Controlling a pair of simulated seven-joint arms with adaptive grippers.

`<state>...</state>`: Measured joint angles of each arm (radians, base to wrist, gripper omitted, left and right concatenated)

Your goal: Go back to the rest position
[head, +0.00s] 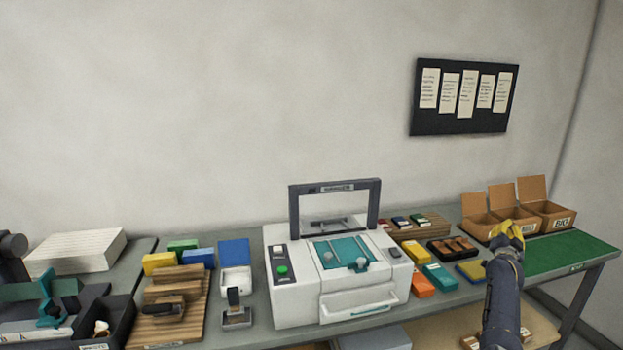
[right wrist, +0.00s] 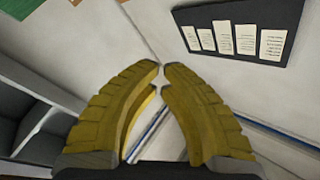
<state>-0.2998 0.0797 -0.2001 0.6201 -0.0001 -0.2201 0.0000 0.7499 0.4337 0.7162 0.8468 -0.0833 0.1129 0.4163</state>
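My right gripper (head: 508,236) has yellow fingers and is raised at the right side of the head view, in front of the open cardboard boxes. In the right wrist view my right gripper (right wrist: 162,70) is shut, its fingertips almost meeting, with nothing between them. Behind the fingers that view shows wall and floor edges. My left gripper cannot be made out in the head view.
A white machine (head: 293,299) with a dark upright frame stands mid-bench. Open cardboard boxes (head: 480,226) stand by a green mat (head: 580,252) at the right. Orange and teal blocks lie between. A black bin (head: 119,322) and wooden rack are left. A black noticeboard (head: 463,122) hangs on the wall.

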